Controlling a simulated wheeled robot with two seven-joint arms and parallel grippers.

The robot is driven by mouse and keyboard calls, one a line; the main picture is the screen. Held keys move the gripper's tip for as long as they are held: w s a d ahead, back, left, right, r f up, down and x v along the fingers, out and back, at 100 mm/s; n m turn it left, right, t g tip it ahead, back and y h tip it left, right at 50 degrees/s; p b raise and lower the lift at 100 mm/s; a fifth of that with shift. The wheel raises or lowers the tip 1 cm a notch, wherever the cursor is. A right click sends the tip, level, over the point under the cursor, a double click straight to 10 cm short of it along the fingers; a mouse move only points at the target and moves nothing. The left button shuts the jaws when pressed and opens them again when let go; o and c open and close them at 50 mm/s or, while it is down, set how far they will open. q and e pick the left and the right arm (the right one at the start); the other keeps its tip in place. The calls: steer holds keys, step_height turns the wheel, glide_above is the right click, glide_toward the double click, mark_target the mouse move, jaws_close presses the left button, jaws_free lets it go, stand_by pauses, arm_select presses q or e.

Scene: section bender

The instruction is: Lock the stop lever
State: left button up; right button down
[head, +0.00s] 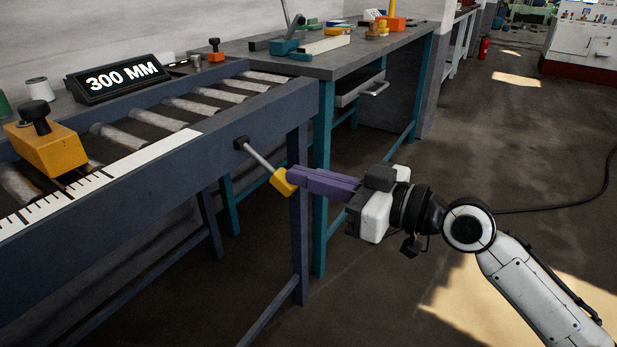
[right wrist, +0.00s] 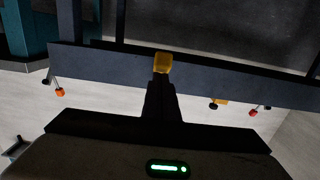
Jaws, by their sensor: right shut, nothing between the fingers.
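The stop lever is a metal rod (head: 261,158) with a yellow knob (head: 283,183), set on a dark pivot on the front rail of the roller table. It slants down to the right. My right gripper (head: 296,177) has purple fingers, which are shut and empty. Their tips are right at the knob; I cannot tell if they touch it. In the right wrist view the knob (right wrist: 162,62) shows just beyond the dark fingers (right wrist: 160,88). My left gripper is not in view.
An orange stop block (head: 55,150) with a black knob sits by the white ruler (head: 130,168). A display (head: 118,80) reads 300 MM. A workbench (head: 330,65) with tools stands behind. The floor at right is mostly open, with a cable (head: 560,205) across it.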

step_height(320, 180, down, 2)
steer(key=shift+a, duration=0.1)
step_height(320, 180, up, 5)
steer(key=s+d+p, duration=0.1)
steer(key=d+p, duration=0.1)
steer(key=d, duration=0.1)
arm_select(q)
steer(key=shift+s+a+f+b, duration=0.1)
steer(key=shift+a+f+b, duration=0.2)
steer(key=shift+b, duration=0.15)
arm_select(e)
steer(key=s+d+f, duration=0.2)
steer(key=s+d, duration=0.2)
steer(key=d, duration=0.3)
steer(key=shift+s+d+f, duration=0.15)
steer(key=shift+d+f, duration=0.05)
steer(key=shift+d, duration=0.1)
